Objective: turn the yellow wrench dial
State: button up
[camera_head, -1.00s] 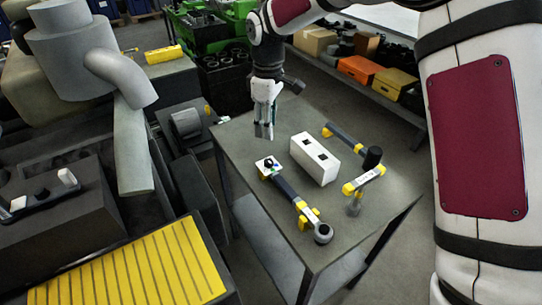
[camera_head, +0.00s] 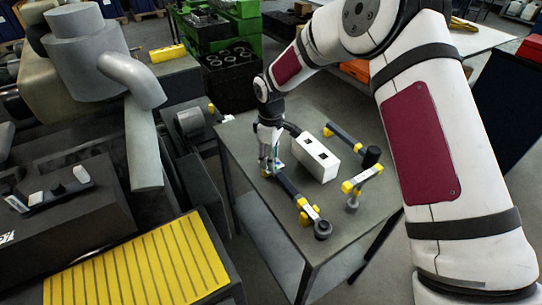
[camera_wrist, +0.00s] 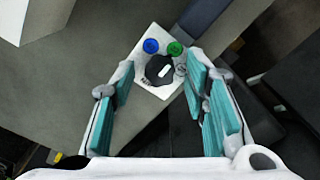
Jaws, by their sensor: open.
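The wrench (camera_head: 288,187) with a dark handle and yellow collars lies on the grey table. Its far end, with the dial panel, is mostly hidden behind my gripper in the head view. In the wrist view the white dial panel (camera_wrist: 147,46) carries a black round dial (camera_wrist: 160,70) with a white mark, a blue button (camera_wrist: 151,46) and a green button (camera_wrist: 175,48). My gripper (camera_wrist: 160,78) is open, with its teal-padded fingers on either side of the dial in the picture. I cannot tell whether they touch it. My gripper (camera_head: 268,170) points down at the table.
A white box (camera_head: 317,160) with dark square openings stands close to the right of the wrench. Another tool with yellow parts (camera_head: 362,180) and a black cylinder (camera_head: 371,156) lie further right. Engine parts (camera_head: 190,122) stand left of the table. The table's front (camera_head: 300,250) is clear.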

grip_shut()
jog(key=shift+m, duration=0.3)
jog(key=m+b, duration=0.2)
jog(key=m, duration=0.3)
jog(key=m+b, duration=0.1)
jog(key=m, duration=0.5)
dwell(0.6)
grip_release()
